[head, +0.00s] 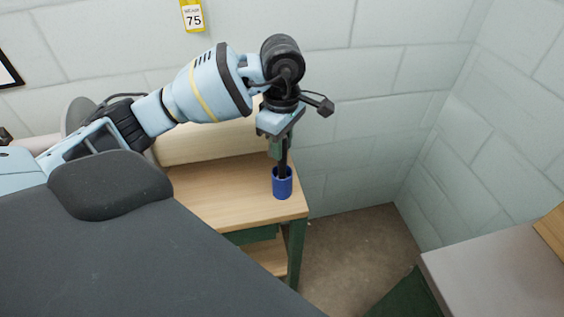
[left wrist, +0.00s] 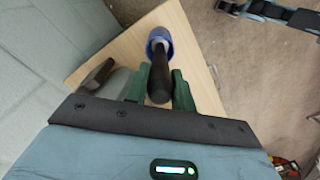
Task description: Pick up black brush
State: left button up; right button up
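A dark brush (head: 283,163) stands upright in a small blue cup (head: 282,187) on the wooden table. My left gripper (head: 277,150) points down above the cup. In the left wrist view, the black brush handle (left wrist: 159,80) is between its two green fingers (left wrist: 160,88), which are very close to it on both sides. I cannot tell whether they press on it. The brush's lower end is hidden inside the cup (left wrist: 158,40). My right gripper is not seen.
The wooden table (head: 215,195) has bare room left of the cup, which stands near its right front corner. A pale block wall (head: 340,140) is close behind. Another grey-topped surface (head: 500,265) is at the lower right, with open floor (head: 355,250) between.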

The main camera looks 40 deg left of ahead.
pick_arm(q)
jog(key=c, duration=0.4)
jog(key=shift+r, duration=0.1)
jog(key=shift+c, duration=0.2)
